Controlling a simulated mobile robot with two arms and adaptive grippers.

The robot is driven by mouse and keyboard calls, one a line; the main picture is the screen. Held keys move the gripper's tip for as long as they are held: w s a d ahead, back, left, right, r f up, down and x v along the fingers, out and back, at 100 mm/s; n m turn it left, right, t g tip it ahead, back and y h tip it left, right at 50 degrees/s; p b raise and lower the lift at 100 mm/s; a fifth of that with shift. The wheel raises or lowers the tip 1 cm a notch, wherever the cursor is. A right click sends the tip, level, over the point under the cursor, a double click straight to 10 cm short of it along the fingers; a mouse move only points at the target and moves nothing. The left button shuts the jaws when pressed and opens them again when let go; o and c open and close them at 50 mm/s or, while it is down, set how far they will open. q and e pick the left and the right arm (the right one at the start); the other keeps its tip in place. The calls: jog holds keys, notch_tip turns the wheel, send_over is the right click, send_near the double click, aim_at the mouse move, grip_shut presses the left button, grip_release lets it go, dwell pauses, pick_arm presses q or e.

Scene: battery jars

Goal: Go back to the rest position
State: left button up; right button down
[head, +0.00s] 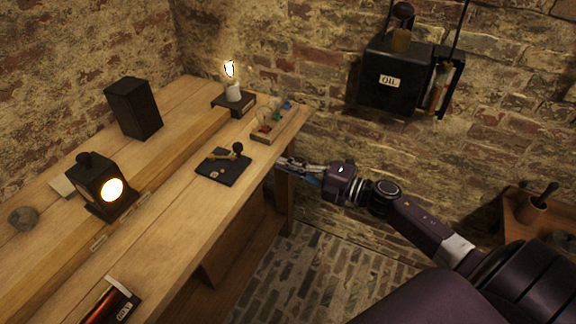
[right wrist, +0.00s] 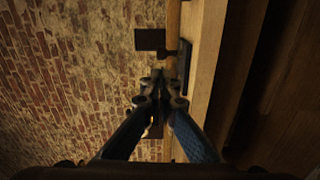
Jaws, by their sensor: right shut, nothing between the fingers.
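My right gripper (head: 284,163) is shut and empty. It is at the right edge of the wooden bench (head: 160,222), close to the bench's far right end; whether it touches the edge I cannot tell. In the right wrist view the two fingers of my right gripper (right wrist: 158,82) come together beside the bench edge (right wrist: 203,60). My right arm reaches in from the lower right of the head view. My left gripper is not in view.
On the bench are a black plate (head: 222,168) with small parts, a parts tray (head: 262,135), a lit bulb (head: 231,88), a lit lantern (head: 97,184) and a black box (head: 133,108). An oil box (head: 388,98) hangs on the brick wall. Floor (head: 310,270) shows right of the bench.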

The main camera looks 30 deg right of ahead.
jog(key=shift+s+d, duration=0.25)
jog(key=shift+s, duration=0.15)
